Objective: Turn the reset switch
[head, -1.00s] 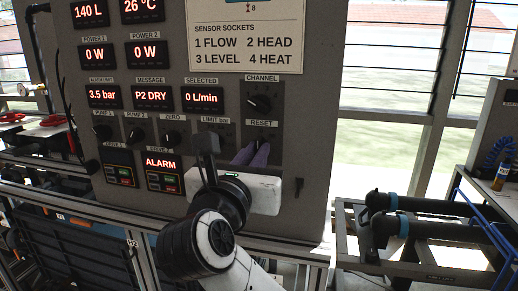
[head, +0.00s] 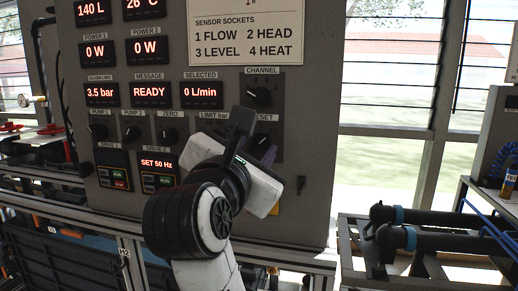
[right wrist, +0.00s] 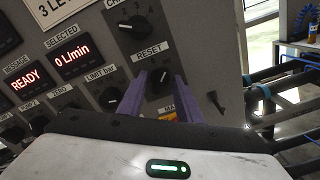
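The reset switch (right wrist: 159,84) is a black rotary knob below the RESET label on the grey panel. In the right wrist view it shows between the two purple fingers of my right gripper (right wrist: 160,88). The fingers stand apart, one on each side of the knob, with visible gaps; I cannot tell their depth from the panel. In the head view, my right gripper (head: 258,150) is tilted and mostly covers the switch. The message display (head: 152,92) reads READY, and the drive 2 display (head: 158,163) reads SET 50 Hz. My left gripper is not in view.
The channel knob (head: 259,95) sits just above the reset switch. The limit knob (right wrist: 109,98) is to its left. A small black toggle or key (head: 301,185) juts from the panel at lower right. Black pipes (head: 425,238) on a frame stand right of the panel.

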